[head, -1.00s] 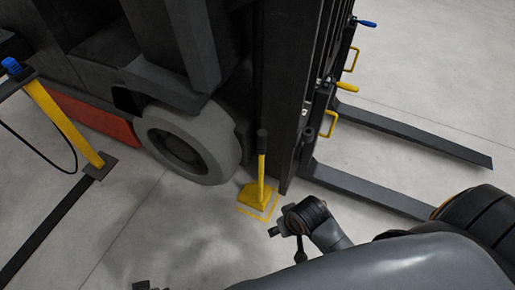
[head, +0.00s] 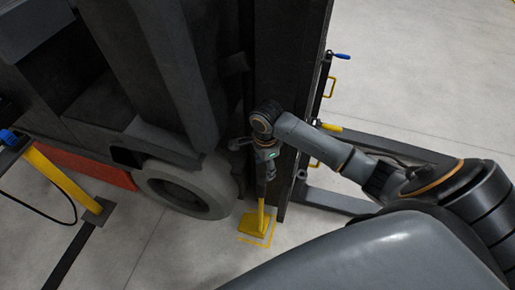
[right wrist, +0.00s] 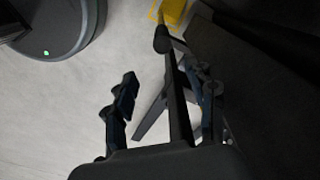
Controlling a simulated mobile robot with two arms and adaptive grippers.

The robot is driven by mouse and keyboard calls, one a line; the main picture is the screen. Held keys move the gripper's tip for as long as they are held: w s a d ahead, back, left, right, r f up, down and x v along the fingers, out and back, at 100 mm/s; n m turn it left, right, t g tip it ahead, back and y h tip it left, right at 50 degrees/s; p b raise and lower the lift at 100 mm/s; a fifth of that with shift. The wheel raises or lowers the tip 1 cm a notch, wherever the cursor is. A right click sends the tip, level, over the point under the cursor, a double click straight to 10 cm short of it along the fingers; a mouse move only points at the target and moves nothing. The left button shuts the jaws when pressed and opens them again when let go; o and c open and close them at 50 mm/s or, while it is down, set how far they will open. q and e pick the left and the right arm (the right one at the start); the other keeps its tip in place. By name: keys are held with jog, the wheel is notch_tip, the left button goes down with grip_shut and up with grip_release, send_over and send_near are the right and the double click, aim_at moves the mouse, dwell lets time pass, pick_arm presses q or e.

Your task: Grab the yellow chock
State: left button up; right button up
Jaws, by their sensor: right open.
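The yellow chock (head: 254,224) stands on the floor inside a yellow floor marking, in front of the forklift's wheel, with its handle upright. My right gripper (head: 263,182) is over the upper handle in the head view and hides its dark grip. In the right wrist view the chock (right wrist: 173,12) is at the top edge, with the dark grip end just below it. The open fingers of my right gripper (right wrist: 163,80) are lower in that view; the grip does not look clasped. My left gripper is not in view.
The forklift's grey wheel (head: 186,188) is left of the chock, and its dark mast (head: 290,110) stands close behind my right gripper. A fork (head: 340,202) extends right. A yellow post (head: 62,178) stands at left. Open floor lies in front of the chock.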

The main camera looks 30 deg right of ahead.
aim_at(264, 180)
notch_tip(264, 180, down, 8)
jog(key=shift+r+b, duration=0.2)
jog(key=shift+b, duration=0.4)
jog(key=f, duration=0.3)
jog(key=f+b, duration=0.1)
jog(key=f, duration=0.1)
jog(key=shift+w+d, duration=0.1)
jog(key=shift+w, duration=0.2)
jog(key=shift+c, duration=0.2)
grip_shut()
jog(key=shift+w+r, duration=0.15)
jog(key=shift+r, duration=0.05)
